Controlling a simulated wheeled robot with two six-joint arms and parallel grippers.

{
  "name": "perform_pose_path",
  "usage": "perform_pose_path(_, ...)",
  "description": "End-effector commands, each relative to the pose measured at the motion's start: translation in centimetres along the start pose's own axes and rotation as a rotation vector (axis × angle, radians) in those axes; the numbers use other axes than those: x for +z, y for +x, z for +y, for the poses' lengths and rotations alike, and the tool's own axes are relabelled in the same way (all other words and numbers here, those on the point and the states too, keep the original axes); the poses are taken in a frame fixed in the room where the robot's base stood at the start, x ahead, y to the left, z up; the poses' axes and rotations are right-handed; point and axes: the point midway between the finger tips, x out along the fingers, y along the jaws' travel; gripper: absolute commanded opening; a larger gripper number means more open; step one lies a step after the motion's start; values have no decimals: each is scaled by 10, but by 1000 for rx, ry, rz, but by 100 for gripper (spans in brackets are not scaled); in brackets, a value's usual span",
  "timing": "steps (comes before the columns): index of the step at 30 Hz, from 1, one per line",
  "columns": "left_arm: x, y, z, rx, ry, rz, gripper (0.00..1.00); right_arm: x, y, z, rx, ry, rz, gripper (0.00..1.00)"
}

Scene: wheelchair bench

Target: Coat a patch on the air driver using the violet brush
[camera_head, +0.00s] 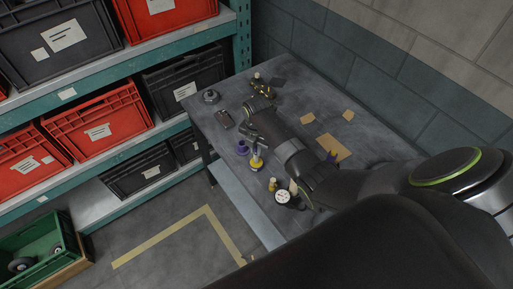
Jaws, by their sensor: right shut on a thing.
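My right gripper (253,138) is over the left front part of the grey bench, pointing down. It is shut on a small thin thing, seemingly the violet brush, which is mostly hidden by the fingers. A small violet pot (242,148) stands just left of the gripper. A yellow and white container (257,163) is just below it in the picture. A dark tool with yellow parts (265,88), seemingly the air driver, lies at the back of the bench beyond my wrist. Its coated state is too small to tell. My left gripper is not in view.
The bench (390,147) also holds a round metal part (211,97), a dark flat device (225,119), cardboard pieces (334,149), a small violet item (331,156), a yellow bottle (272,184) and a white-topped round item (283,197). A shelf with crates (100,120) stands left.

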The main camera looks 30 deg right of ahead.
Motion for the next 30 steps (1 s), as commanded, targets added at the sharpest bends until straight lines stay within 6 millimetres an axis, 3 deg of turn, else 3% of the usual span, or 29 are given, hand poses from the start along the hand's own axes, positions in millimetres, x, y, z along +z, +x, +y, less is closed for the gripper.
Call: perform_pose_path(30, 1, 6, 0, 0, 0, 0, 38, 0, 10, 0, 0, 0, 0, 0)
